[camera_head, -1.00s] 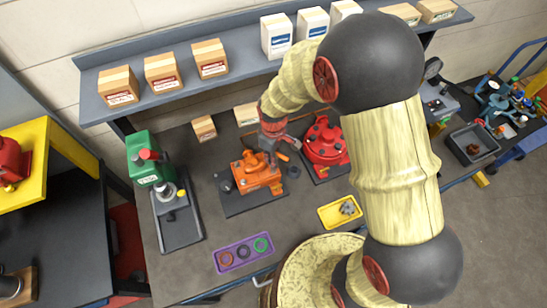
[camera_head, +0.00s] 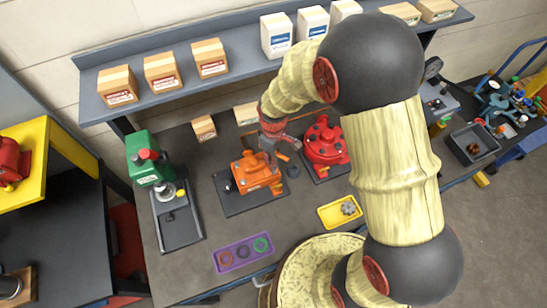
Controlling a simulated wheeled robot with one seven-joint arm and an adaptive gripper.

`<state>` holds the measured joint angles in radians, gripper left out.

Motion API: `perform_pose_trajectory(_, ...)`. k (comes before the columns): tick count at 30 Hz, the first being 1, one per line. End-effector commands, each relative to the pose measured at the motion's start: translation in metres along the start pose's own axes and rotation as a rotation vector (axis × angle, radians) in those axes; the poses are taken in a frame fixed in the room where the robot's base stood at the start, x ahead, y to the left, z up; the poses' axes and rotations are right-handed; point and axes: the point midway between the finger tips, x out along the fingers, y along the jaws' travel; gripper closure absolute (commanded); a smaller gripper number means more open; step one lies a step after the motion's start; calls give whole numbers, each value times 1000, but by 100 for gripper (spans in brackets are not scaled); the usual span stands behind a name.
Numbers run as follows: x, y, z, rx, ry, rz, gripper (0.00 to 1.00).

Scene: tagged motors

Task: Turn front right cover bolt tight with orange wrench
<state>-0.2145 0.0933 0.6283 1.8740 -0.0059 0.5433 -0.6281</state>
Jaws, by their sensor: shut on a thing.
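My gripper (camera_head: 271,146) is above the right side of the orange motor (camera_head: 255,173), pointing down. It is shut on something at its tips. That thing is too small to make out, and I cannot tell from this view whether it is the orange wrench. The orange motor sits on a dark base plate (camera_head: 231,206) on the bench. Its cover bolts are too small to tell apart here, and the front right one is partly hidden by the gripper or too small to see.
A red motor (camera_head: 325,145) stands close on the right. A green press (camera_head: 148,165) is at the left. A purple tray (camera_head: 232,266) with rings and a yellow tray (camera_head: 329,217) lie in front. Boxes stand on the shelf (camera_head: 240,87) behind. Open bench lies between the trays.

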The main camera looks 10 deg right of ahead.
Motion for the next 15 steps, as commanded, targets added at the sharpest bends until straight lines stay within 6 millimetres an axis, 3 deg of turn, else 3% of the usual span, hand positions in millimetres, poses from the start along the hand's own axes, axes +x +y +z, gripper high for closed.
perform_pose_trajectory(15,21,0,0,0,1,1,100)
